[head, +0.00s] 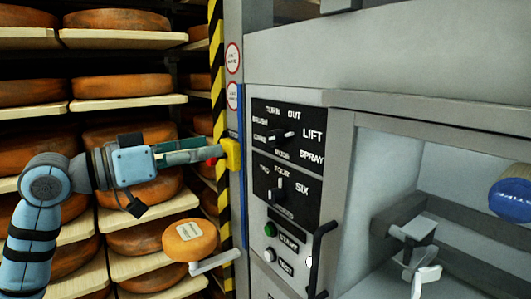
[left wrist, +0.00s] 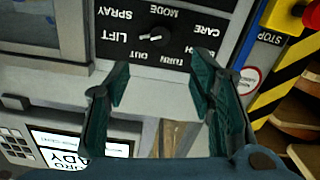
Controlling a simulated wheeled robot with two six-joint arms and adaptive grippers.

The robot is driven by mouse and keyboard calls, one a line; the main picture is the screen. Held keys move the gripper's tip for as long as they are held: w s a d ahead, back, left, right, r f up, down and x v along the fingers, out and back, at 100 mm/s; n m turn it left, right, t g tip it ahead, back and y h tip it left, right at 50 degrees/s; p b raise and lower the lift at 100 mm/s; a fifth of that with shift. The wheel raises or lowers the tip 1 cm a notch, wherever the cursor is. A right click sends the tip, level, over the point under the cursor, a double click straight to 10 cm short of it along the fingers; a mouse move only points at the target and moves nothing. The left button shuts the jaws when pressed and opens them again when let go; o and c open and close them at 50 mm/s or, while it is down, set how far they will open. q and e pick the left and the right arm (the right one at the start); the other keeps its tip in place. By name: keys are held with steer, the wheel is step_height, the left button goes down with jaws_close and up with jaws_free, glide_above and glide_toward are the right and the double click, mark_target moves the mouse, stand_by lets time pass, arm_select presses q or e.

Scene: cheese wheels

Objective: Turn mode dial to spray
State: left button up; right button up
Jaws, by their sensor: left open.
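The mode dial (head: 284,134) is a dark knob on the black control panel, ringed by labels including TURN, OUT, LIFT and SPRAY. It also shows upside down in the left wrist view (left wrist: 154,37), where its white mark appears to point toward LIFT. The SPRAY label (head: 312,157) sits below LIFT at the dial's right. My left gripper (head: 222,150) is left of the panel, in front of the yellow stop box. In the left wrist view its teal fingers (left wrist: 159,82) are spread, empty and apart from the dial. My right gripper is not in view.
A yellow box with a red stop button (head: 211,161) is close to my left gripper. A lower dial (head: 277,188), start button (head: 270,229) and black handle (head: 319,250) are below. Cheese shelves (head: 125,99) stand left; an open-fronted machine bay (head: 400,150) is right.

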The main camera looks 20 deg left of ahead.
mark_target(271, 138)
arm_select(q)
steer(key=p+x, duration=0.3)
steer(key=x, duration=1.1)
steer(key=shift+d+r, duration=0.1)
steer(key=shift+d, duration=0.05)
steer(key=shift+w, duration=0.1)
steer(key=c, duration=1.2)
